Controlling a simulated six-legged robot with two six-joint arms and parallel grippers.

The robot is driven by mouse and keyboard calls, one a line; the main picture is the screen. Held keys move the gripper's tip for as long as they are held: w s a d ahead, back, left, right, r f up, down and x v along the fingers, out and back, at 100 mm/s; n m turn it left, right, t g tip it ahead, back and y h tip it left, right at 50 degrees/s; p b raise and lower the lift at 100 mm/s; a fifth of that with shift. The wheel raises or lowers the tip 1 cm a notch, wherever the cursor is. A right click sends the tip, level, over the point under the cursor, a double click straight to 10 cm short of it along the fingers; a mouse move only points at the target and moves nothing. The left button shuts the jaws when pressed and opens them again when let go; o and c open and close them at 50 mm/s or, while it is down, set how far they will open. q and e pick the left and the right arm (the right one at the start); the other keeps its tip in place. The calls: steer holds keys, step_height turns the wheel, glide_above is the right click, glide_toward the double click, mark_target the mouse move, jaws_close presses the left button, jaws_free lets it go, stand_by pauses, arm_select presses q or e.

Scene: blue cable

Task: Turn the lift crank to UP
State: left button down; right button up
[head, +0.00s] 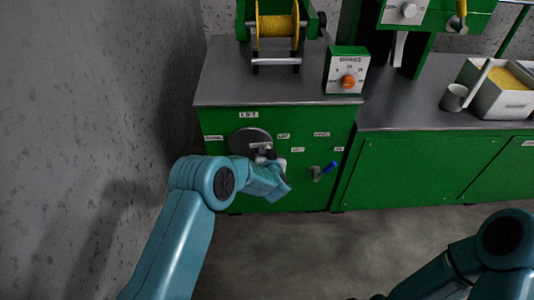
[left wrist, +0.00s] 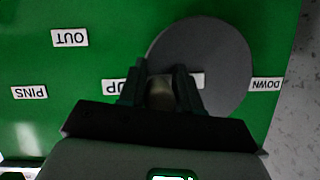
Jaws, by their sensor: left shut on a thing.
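The lift crank's grey disc (head: 248,138) is on the green cabinet front below a LIFT label (head: 248,114). The disc also shows in the left wrist view (left wrist: 205,50), which is upside down. My left gripper (head: 268,154) is at the disc's right side, on the UP side. In the left wrist view its fingers (left wrist: 160,90) are closed around a grey-brown piece (left wrist: 160,95), the crank's handle. The UP label (left wrist: 111,87) is partly hidden by a finger. The DOWN label (left wrist: 265,84) lies at the disc's opposite side. My right gripper is out of view.
A blue-handled lever (head: 327,169) sticks out of the cabinet to the right of my left gripper. On the worktop stand a yellow cable reel (head: 277,28), a box with an orange knob (head: 348,81) and a grey cup (head: 453,98). A grey wall is at the left.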

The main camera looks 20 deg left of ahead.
arm_select(q)
steer(key=c, duration=1.2)
jaws_free()
steer(key=shift+s+d+f, duration=0.15)
steer(key=shift+d+f, duration=0.1)
steer(key=shift+f, duration=0.1)
steer(key=o, duration=0.3)
steer(key=shift+o, duration=0.2)
steer(key=shift+a, duration=0.1)
steer(key=shift+r, duration=0.15)
steer(key=shift+r, duration=0.1)
steer(key=p+v, duration=0.3)
steer(key=v, duration=1.3)
steer(key=shift+s+a, duration=0.1)
